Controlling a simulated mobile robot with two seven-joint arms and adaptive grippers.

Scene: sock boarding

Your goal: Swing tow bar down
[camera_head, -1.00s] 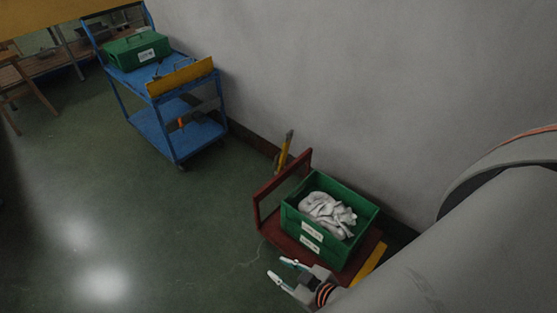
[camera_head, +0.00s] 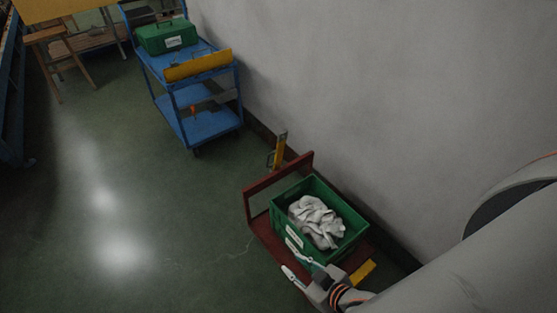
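A low dark red cart (camera_head: 263,232) stands by the wall at lower middle. A yellow bar (camera_head: 280,151) with a dark loop at its side stands nearly upright at the cart's far end; it looks like the tow bar. Its foot is hidden behind the cart's red frame. My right gripper (camera_head: 287,260) is open and empty, its two pale fingers apart at the cart's near left side. It is well short of the yellow bar, with the crate's corner close by. My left gripper is out of view.
A green crate (camera_head: 350,229) holding crumpled white cloth (camera_head: 318,222) sits on the cart. A yellow piece (camera_head: 362,272) shows at the cart's near end. A blue trolley (camera_head: 207,125) with a green box (camera_head: 167,37) stands farther back. The floor at left is clear.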

